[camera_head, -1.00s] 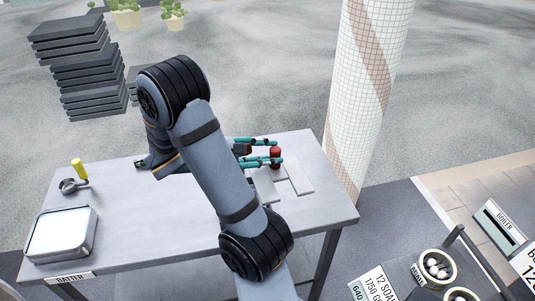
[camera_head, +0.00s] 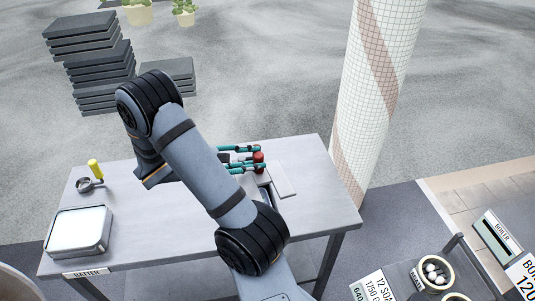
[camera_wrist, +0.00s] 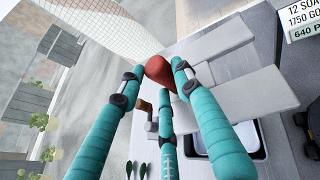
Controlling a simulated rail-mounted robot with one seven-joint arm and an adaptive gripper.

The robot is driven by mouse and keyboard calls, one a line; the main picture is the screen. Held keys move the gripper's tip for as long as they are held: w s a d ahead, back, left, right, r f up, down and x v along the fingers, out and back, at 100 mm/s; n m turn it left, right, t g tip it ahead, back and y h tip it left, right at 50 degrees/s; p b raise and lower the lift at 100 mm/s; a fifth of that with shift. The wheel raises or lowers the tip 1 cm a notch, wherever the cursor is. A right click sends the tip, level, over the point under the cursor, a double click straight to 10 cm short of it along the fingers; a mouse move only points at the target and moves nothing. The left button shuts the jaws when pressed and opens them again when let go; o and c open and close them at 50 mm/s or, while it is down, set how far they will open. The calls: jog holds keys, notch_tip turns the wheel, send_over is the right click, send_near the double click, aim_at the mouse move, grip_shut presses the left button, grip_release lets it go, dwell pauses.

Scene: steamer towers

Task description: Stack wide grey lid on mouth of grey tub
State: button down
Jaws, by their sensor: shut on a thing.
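My gripper (camera_head: 248,160) is shut on a red knob (camera_head: 259,161), which also shows between the teal fingers in the wrist view (camera_wrist: 160,70). The fingers hide what lies under the knob, so I cannot tell for certain which lid it belongs to. Flat light grey pieces, perhaps lids, show beyond the fingers, one at the table's right end (camera_head: 285,178) and one crossing the wrist view (camera_wrist: 245,95). An opening with a pale rim and dark wall, perhaps the grey tub (camera_wrist: 258,152), is partly covered by a grey piece and a finger.
A metal batter tray (camera_head: 80,232) and a yellow-handled ladle (camera_head: 94,170) are at the table's left. A tiled pillar (camera_head: 370,100) stands past the right end. The table's left middle is clear. Another station with round bowls (camera_head: 435,271) is at lower right.

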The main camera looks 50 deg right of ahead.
jog(key=w+a+f+m+g, duration=0.1)
jog(key=w+f, duration=0.3)
jog(key=f, duration=0.1)
jog(key=shift+w, duration=0.4)
jog(key=shift+f, duration=0.1)
jog(key=shift+f+b, duration=1.45)
jog(key=shift+f, duration=0.6)
jog(key=shift+f+b, duration=0.45)
jog(key=shift+f, duration=0.5)
dwell(2.2)
jog(key=shift+r, duration=0.1)
jog(key=shift+r+p, duration=0.3)
jog(key=shift+p, duration=0.1)
